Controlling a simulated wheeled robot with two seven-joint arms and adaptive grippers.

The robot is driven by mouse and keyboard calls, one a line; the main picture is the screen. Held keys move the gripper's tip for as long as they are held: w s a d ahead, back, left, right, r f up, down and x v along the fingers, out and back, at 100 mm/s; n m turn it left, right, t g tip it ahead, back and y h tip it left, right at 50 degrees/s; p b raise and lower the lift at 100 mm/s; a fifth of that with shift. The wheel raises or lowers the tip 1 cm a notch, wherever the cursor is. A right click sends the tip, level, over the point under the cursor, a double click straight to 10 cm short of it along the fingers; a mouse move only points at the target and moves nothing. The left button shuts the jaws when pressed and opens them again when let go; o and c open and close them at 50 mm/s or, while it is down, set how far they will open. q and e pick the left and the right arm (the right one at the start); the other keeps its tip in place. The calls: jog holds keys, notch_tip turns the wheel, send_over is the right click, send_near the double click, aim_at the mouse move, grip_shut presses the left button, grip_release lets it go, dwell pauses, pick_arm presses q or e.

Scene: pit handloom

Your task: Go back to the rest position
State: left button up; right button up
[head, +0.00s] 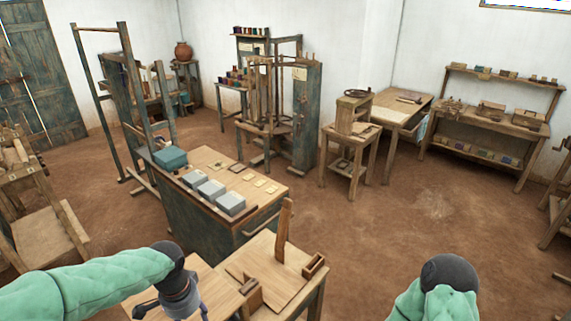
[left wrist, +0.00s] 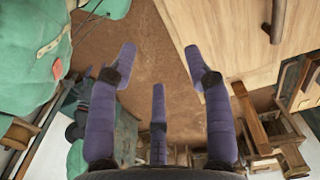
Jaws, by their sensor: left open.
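My left arm comes in from the lower left in the head view. My left gripper (head: 172,308) hangs at the left edge of the low wooden table (head: 306,293), partly cut off by the bottom of the picture. In the left wrist view my left gripper (left wrist: 160,72) has its purple fingers spread with nothing between them. Brown floor shows between the fingers, and a pale wooden top (left wrist: 228,35) lies beside them. Only part of my right arm shows at the lower right of the head view; its gripper is out of the picture.
The low table holds an upright wooden piece (head: 284,232) and a small open box (head: 314,267). Behind it, a green cabinet (head: 200,232) carries grey boxes (head: 211,191) and a teal box (head: 170,158). Open floor (head: 400,225) lies to the right.

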pick_arm(q)
jog(key=d+f+n+h, duration=0.1)
jog(key=d+f, duration=0.2)
jog(key=f, duration=0.3)
jog(key=s+d+f+n+h, duration=0.1)
jog(key=d+f+n, duration=0.15)
jog(key=f, duration=0.35)
jog(key=d+f+h, duration=0.1)
jog(key=d+f, duration=0.2)
jog(key=f, duration=0.3)
jog(key=s+d+f+n, duration=0.2)
jog(key=s+f+n, duration=0.1)
jog(key=s+f, duration=0.3)
jog(key=s+d+f+n, duration=0.3)
jog(key=s+f+n, duration=0.1)
jog(key=f, duration=0.3)
notch_tip(320, 180, down, 13)
jog(key=b, duration=1.3)
jog(key=shift+w+a+f+h, duration=0.15)
jog(key=shift+a+h, duration=0.05)
jog(key=shift+h, duration=0.2)
pick_arm(e)
notch_tip(320, 180, down, 14)
jog(key=shift+w+r, duration=0.2)
jog(key=shift+r, duration=0.05)
jog(key=shift+a, duration=0.1)
